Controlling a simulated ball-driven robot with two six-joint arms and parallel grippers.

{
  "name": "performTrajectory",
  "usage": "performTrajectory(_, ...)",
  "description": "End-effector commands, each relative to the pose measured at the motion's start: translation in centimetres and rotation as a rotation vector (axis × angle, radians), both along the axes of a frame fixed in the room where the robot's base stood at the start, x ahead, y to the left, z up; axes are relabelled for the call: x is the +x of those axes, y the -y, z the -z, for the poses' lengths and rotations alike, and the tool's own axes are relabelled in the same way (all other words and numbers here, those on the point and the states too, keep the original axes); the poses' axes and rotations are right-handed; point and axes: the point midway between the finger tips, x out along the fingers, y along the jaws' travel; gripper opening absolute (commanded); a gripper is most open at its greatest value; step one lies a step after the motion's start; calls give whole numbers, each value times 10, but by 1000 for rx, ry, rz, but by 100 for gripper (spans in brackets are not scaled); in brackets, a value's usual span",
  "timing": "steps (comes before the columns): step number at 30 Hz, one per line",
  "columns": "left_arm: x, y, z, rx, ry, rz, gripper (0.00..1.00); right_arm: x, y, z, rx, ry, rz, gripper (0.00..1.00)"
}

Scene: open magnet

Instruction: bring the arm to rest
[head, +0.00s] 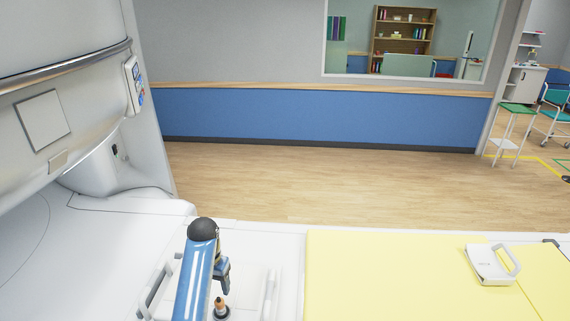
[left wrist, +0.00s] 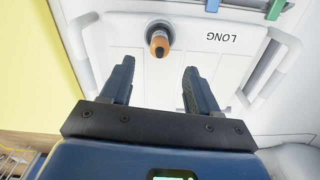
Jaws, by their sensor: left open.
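My left arm (head: 200,265) reaches in from the bottom of the head view, blue with a dark rounded joint. My left gripper (left wrist: 159,68) is open in the left wrist view, with its two dark fingers apart and nothing between them. An upright orange-brown piece with a dark tip (left wrist: 159,43) stands just beyond the fingertips, apart from them. It also shows in the head view (head: 221,304), just below the gripper. It stands on a white panel (left wrist: 113,38) with side handles and the upside-down word LONG. My right gripper is not in view.
A yellow pad (head: 390,280) lies to the right, with a white handled piece (head: 490,264) on it. The large white machine (head: 60,120) rises at the left. Green and blue clips (left wrist: 274,9) show at the panel's far edge. Open wooden floor (head: 300,185) lies beyond.

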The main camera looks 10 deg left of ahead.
Motion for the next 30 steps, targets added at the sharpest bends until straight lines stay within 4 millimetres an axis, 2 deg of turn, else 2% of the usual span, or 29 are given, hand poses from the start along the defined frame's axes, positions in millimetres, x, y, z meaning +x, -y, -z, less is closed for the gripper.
performTrajectory(4, 18, -2, -1, 11, 86, -13, 60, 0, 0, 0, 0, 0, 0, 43)
performTrajectory(6, 35, -5, -6, 21, 174, -22, 60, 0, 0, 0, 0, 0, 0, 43)
performTrajectory(12, 94, -13, -44, 59, 569, -55, 60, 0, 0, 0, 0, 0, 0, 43)
performTrajectory(17, 107, -11, -51, 75, 870, -76, 60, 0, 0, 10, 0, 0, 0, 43)
performTrajectory(20, 99, -5, -49, 77, 1041, -83, 60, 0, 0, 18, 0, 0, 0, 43)
performTrajectory(23, 80, 2, -43, 74, 1200, -89, 60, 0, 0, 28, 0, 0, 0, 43)
performTrajectory(26, 50, 10, -37, 66, 1348, -91, 60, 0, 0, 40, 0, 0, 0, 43)
performTrajectory(30, 0, 22, -28, 50, 1515, -91, 60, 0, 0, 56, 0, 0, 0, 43)
